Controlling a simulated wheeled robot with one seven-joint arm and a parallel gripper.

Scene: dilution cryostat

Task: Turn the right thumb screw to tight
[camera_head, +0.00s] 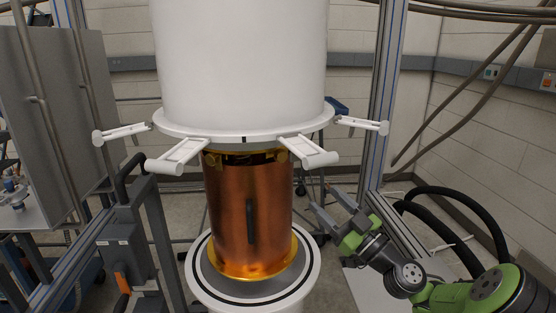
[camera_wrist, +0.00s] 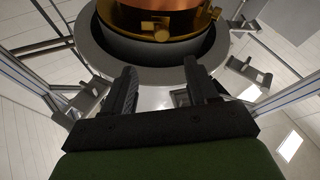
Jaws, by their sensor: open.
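The copper can (camera_head: 250,205) hangs below the white vessel. At its top edge, small gold fittings show, one on the left (camera_head: 212,160) and one on the right (camera_head: 281,157); the right one is probably the right thumb screw, partly shaded by the flange. In the wrist view, a gold screw-like piece (camera_wrist: 156,27) stands out from the gold ring, ahead of the fingers. I cannot tell how tight it is. My gripper (camera_head: 325,200) is open and empty, right of the can and lower than the fittings. Its fingers (camera_wrist: 160,72) point toward the ring without touching it.
White clamp arms (camera_head: 308,152) stick out from the vessel's flange (camera_head: 244,138) above my gripper. A round white base ring (camera_head: 205,285) lies under the can. A metal frame post (camera_head: 383,110) stands behind to the right. Free space lies between my gripper and the can.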

